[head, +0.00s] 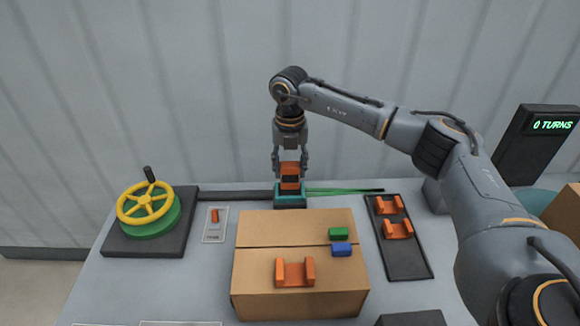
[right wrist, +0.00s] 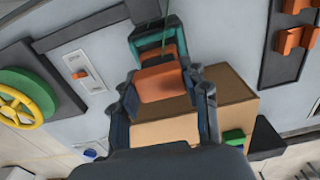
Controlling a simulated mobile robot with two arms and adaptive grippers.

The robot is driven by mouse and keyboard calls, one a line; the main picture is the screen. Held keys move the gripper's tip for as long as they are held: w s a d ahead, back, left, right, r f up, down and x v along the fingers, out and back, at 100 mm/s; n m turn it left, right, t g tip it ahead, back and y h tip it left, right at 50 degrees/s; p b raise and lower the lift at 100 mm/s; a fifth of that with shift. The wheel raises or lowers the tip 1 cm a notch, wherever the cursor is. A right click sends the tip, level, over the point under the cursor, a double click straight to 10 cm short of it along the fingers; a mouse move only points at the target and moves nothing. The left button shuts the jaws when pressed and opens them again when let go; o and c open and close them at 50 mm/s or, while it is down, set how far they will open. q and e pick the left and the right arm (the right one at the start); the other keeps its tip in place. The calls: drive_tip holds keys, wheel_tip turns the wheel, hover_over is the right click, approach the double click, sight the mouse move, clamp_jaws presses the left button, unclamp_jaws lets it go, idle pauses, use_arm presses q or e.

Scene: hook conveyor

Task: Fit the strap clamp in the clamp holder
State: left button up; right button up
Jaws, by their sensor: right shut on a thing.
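The strap clamp (head: 290,171), an orange block with a dark front, is between the fingers of my right gripper (head: 290,166). The gripper points straight down and is shut on it. The teal clamp holder (head: 290,202) is directly below, at the back of the table; the clamp's lower end is at its top, and I cannot tell how deep it sits. In the right wrist view the orange clamp (right wrist: 160,84) shows between the fingers, with the teal holder (right wrist: 150,42) close beyond it. My left gripper is not in view.
A cardboard box (head: 262,228) in front carries an orange U-shaped piece (head: 294,274), a green block (head: 338,233) and a blue block (head: 342,249). A dark tray (head: 408,262) holds two orange pieces. A yellow handwheel (head: 146,204) and orange switch (head: 215,216) are left; green strap (head: 340,190) behind.

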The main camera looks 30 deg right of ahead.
sight(290, 165)
drive_tip(key=shift+f, duration=0.25)
idle(0.8)
drive_tip(key=shift+f+b, duration=0.9)
drive_tip(key=shift+f, duration=0.35)
idle(0.5)
drive_tip(key=o, duration=1.3)
drive_tip(key=shift+r, duration=0.35)
wheel_tip(290, 165, up, 11)
drive_tip(key=shift+r, duration=0.2)
